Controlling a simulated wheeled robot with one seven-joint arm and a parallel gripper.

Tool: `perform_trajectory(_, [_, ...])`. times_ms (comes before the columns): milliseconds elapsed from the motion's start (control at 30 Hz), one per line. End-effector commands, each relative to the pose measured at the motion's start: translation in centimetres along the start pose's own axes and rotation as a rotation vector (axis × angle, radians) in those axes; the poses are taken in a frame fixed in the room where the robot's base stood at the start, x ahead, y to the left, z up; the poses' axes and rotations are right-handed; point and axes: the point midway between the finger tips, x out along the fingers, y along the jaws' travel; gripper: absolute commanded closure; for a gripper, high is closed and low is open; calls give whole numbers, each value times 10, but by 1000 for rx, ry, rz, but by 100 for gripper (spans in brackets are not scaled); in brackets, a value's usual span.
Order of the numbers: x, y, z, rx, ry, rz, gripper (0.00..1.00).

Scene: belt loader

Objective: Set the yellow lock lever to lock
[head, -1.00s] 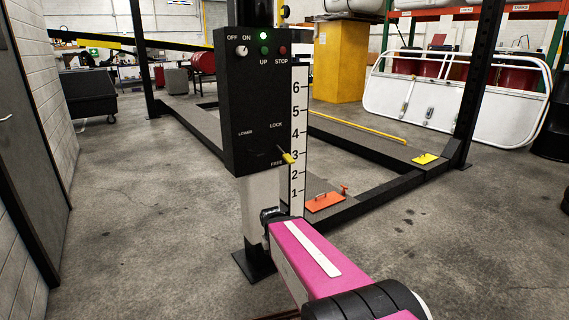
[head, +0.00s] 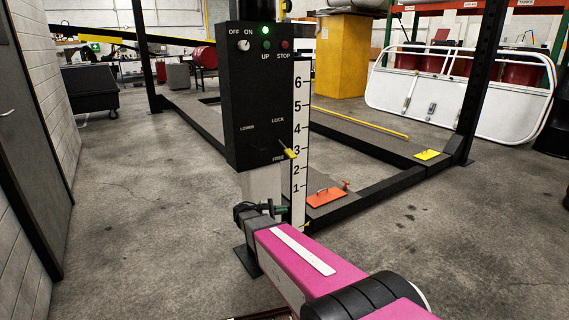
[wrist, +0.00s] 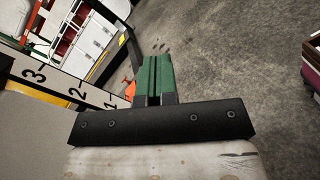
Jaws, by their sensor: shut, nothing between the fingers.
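The yellow lock lever (head: 290,153) sticks out at the lower right of the black control box (head: 253,100) in the head view. Its yellow end points down and right, between the LOCK label above and the FREE label below, nearer FREE. My gripper (head: 284,209) is below the box and below the lever, clear of it, with green fingers pointing right. In the wrist view the green fingers (wrist: 153,72) are shut together and hold nothing. The lever is not visible in the wrist view.
A white number scale (head: 300,125) stands along the box's right side, close to my fingers. An orange plate (head: 326,197) lies on the lift's dark runway to the right. The bare concrete floor at the front right is open.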

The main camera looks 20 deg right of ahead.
Motion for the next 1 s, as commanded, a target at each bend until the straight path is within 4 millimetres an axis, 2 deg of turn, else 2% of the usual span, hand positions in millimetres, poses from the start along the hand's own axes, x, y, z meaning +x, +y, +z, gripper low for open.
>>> perform_trajectory(33, [-9, 15, -6, -19, -56, 48, 100])
perform_trajectory(200, [-40, 51, -7, -68, -256, 199, 100])
perform_trajectory(400, [-83, 82, -7, -87, -473, 332, 100])
perform_trajectory(500, [-101, 90, -7, -87, -550, 375, 100])
perform_trajectory(633, [-115, 95, -7, -83, -612, 405, 100])
perform_trajectory(1000, [-120, 97, -6, -81, -636, 418, 100])
